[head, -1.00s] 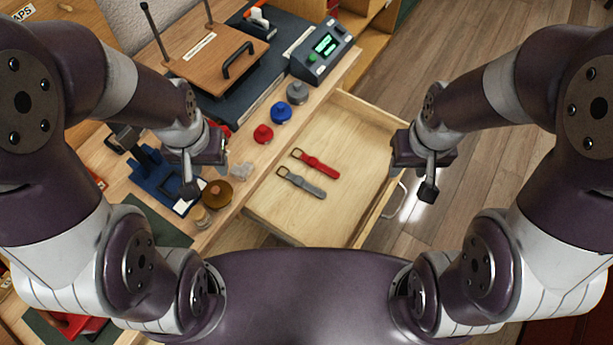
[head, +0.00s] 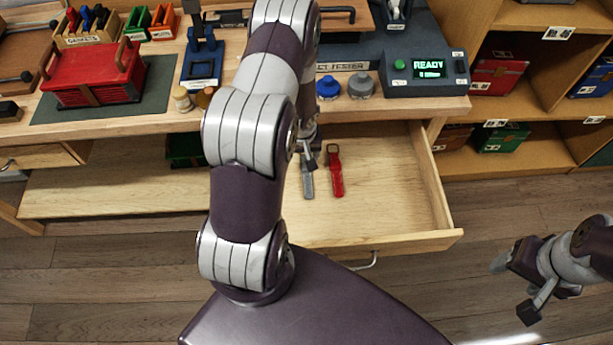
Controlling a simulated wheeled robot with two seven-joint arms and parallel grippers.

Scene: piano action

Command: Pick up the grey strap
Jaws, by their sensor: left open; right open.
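The grey strap (head: 308,184) lies in the open wooden drawer (head: 400,190), with its upper part hidden behind my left gripper. The red strap (head: 336,172) lies just to its right, apart from it. My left gripper (head: 309,152) is over the drawer at the upper end of the grey strap. Its jaws are small and partly hidden by my arm, and I cannot tell whether they touch the strap. My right gripper (head: 517,285) is open and empty, over the floor to the right of the drawer.
The tester (head: 425,72) with a READY display stands on the bench above the drawer. A blue knob (head: 328,88) and a grey knob (head: 361,86) sit near the bench edge. A red toolbox (head: 95,75) is at left. The drawer's right side is clear.

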